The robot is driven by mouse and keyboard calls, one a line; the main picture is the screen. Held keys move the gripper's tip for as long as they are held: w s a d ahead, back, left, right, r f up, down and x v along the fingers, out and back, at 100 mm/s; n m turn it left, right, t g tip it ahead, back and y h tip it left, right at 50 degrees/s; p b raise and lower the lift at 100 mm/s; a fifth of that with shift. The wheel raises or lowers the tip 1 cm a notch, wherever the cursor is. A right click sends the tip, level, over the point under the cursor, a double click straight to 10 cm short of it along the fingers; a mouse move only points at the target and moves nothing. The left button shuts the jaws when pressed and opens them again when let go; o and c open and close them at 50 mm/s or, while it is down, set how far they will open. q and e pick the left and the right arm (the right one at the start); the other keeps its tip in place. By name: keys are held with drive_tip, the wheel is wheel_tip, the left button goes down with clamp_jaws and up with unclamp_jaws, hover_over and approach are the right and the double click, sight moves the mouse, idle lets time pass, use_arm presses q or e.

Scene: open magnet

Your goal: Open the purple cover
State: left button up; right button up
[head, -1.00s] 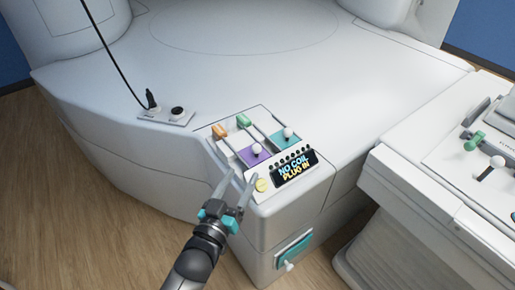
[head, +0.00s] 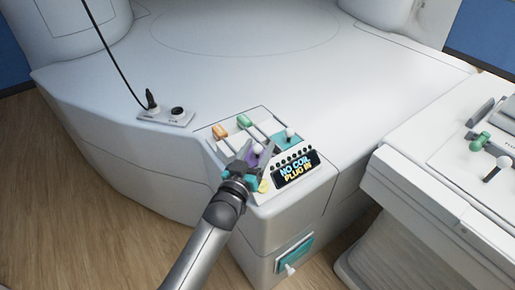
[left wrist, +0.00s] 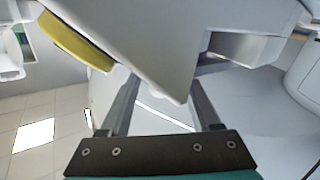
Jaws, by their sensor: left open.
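The purple cover (head: 251,158) is on the sloped control panel in the head view, with a pale round knob (head: 257,149) on it. My left gripper (head: 255,151) is open at the purple cover, its fingers on either side of the knob in the picture. The gripper hides part of the cover, and I cannot tell whether it touches. In the left wrist view the open fingers (left wrist: 164,88) straddle a grey-white edge, and the purple cover does not show clearly. My right gripper is in neither view.
A teal cover (head: 286,140) with its own knob is just right. Orange (head: 220,132) and green (head: 243,121) handles stand behind. A display (head: 296,169) and yellow button (head: 263,186) are in front. A socket plate with cable (head: 166,117) is at left.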

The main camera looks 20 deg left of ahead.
use_arm(q)
clamp_jaws()
idle(0.4)
idle(0.9)
